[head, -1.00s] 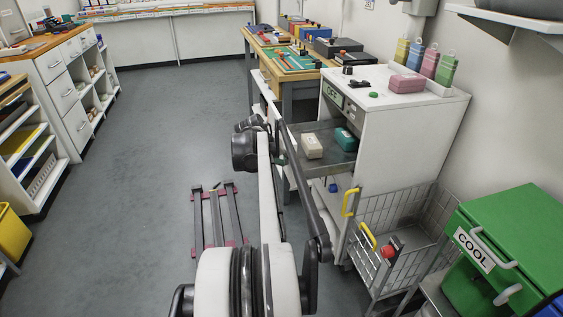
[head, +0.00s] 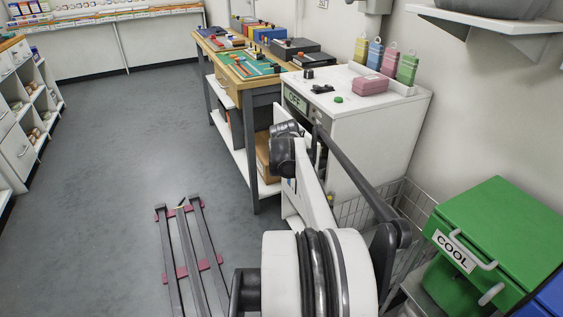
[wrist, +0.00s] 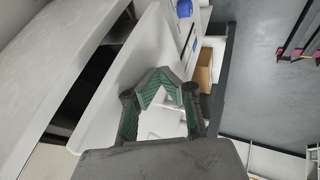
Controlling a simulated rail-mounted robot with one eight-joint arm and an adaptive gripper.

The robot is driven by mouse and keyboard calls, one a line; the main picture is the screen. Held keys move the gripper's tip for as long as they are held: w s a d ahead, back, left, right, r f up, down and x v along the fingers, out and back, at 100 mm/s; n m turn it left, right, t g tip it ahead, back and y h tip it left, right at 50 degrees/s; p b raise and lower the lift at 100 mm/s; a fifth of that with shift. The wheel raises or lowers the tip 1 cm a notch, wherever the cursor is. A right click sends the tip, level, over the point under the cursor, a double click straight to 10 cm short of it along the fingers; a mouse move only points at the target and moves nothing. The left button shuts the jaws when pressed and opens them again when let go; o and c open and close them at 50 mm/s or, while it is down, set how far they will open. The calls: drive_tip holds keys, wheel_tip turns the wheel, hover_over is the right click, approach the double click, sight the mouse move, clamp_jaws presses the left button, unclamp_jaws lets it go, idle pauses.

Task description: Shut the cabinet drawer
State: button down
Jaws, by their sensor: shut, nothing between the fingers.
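The white cabinet (head: 385,130) stands right of the workbench in the head view. In the wrist view, a long white panel (wrist: 120,80), probably the drawer front, runs diagonally beside a dark gap (wrist: 88,85). The head view does not clearly show my gripper.
The wire basket (head: 412,200) is partly hidden by my arm, beside a green COOL box (head: 505,225). Grey floor (head: 120,150) at left is mostly clear.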

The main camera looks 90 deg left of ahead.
sight(317, 157)
drive_tip(key=shift+w+a, duration=0.4)
drive_tip(key=shift+w, duration=0.4)
drive_tip(key=shift+w+a, duration=0.35)
drive_tip(key=shift+w, duration=0.45)
drive_tip(key=shift+w+a, duration=0.4)
drive_tip(key=shift+w, duration=0.4)
drive_tip(key=shift+w+r, duration=0.1)
drive_tip(key=shift+s+d, duration=0.1)
drive_tip(key=shift+s, duration=0.2)
drive_tip(key=s+d+r+p, duration=0.2)
drive_tip(key=s+d+r, duration=0.4)
drive_tip(key=d+r, duration=0.1)
drive_tip(key=shift+r, duration=0.45)
drive_tip(key=shift+d, duration=0.1)
